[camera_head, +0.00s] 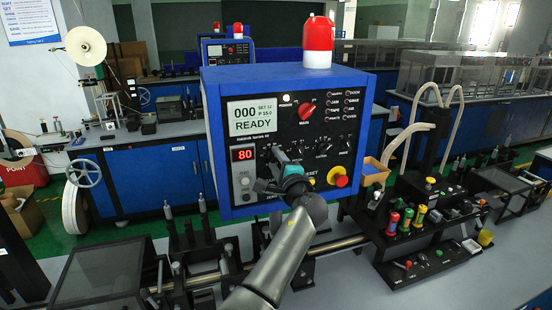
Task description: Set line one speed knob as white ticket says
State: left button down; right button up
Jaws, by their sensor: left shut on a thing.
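A blue control box (215,110) with a black front panel stands in the middle of the view. Its white screen (256,117) shows "000", small set values and "READY". A red digital readout (243,154) on the panel's left shows 80. My left gripper (284,174) is at the lower middle of the panel, shut on what seems to be a knob there. My gripper hides that knob, its scale and nearby lettering. I cannot make out a white ticket with a speed on it. My right gripper is not in view.
A red selector knob (305,110), a red and yellow stop button (340,178) and smaller black knobs (325,147) surround my gripper. A red lamp (318,42) tops the box. Rods and black fixtures lie below; a tool rack (420,222) stands at right.

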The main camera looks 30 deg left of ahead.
pick_arm(q)
jog(key=shift+r+m, duration=0.1)
jog(key=shift+m, duration=0.3)
jog(key=shift+c, duration=2.1)
grip_release()
jog(key=b+v, duration=0.3)
jog(key=v, duration=1.2)
jog(key=shift+d, duration=0.15)
